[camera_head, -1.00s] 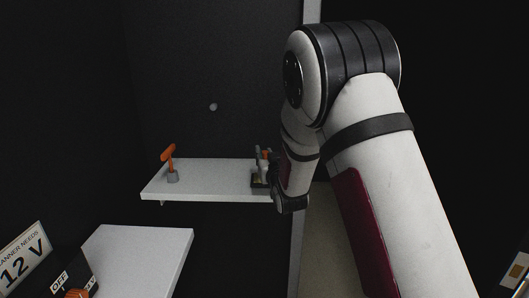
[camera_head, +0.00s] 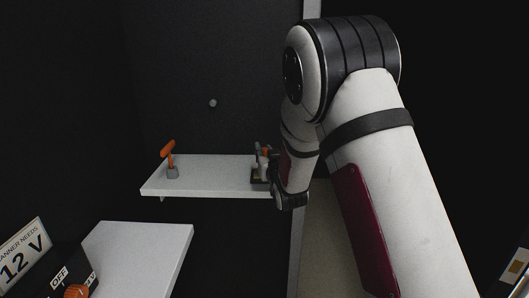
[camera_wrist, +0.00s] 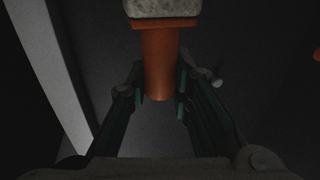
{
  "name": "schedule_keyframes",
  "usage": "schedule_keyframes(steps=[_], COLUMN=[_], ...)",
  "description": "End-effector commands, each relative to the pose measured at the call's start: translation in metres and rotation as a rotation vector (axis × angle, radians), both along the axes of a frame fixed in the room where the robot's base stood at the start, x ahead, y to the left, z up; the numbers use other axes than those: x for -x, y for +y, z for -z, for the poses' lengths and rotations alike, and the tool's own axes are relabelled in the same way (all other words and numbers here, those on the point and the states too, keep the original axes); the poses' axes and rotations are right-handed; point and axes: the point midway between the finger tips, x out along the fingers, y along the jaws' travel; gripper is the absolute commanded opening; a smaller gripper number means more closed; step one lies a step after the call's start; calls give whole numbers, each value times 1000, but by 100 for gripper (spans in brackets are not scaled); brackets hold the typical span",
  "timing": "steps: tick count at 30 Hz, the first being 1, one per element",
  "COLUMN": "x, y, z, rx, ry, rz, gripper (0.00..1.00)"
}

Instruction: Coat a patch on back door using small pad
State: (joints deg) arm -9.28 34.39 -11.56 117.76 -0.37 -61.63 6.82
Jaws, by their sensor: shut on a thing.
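The small pad (camera_wrist: 165,8) shows as a speckled grey block at the top edge of the wrist view, with an orange handle (camera_wrist: 160,60) below it. My gripper (camera_wrist: 160,95) is shut on that handle, one dark finger on each side. In the head view my gripper (camera_head: 269,165) is at the right end of the white shelf (camera_head: 212,178), partly hidden by my arm. A dark tray (camera_head: 258,181) sits on the shelf beside it. I cannot tell which dark surface is the back door.
A small knob (camera_head: 213,103) is on the dark wall above. A lower white surface (camera_head: 140,250) is at front left, beside a switch box with an orange knob (camera_head: 77,291). The shelf's middle is clear.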

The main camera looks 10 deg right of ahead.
Motion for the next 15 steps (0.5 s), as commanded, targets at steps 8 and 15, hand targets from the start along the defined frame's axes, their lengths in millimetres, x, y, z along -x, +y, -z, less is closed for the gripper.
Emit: schedule_keyframes(steps=[8,15], x=[0,0], y=[0,0], z=[3,6], rx=[0,0], ry=[0,0], rz=[0,0], gripper=[0,0])
